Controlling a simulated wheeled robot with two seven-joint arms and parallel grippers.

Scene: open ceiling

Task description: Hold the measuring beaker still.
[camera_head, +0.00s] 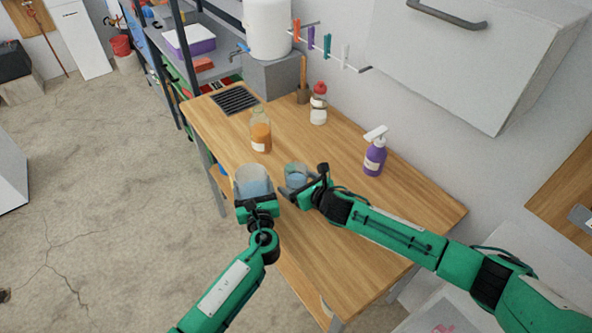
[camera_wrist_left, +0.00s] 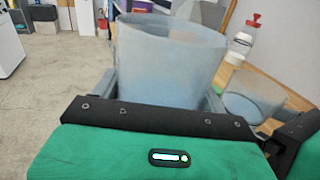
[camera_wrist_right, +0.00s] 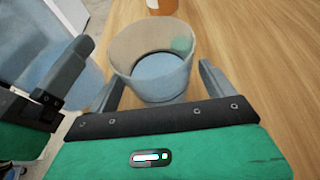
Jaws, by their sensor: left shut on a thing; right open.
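A smaller clear beaker (camera_head: 297,172) with a bluish inside stands upright on the wooden table (camera_head: 350,240). In the right wrist view, the beaker (camera_wrist_right: 150,48) sits between the fingers of my right gripper (camera_wrist_right: 160,85), which is open with gaps at both sides. A larger translucent vessel (camera_head: 253,178) is held upright by my left gripper (camera_head: 257,206), shut on it at the table's left edge. It fills the middle of the left wrist view (camera_wrist_left: 170,60). The frames do not show clearly which is the measuring beaker.
A white tank (camera_head: 268,28) is at the back. The table's right part is clear. A cabinet (camera_head: 470,60) hangs above.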

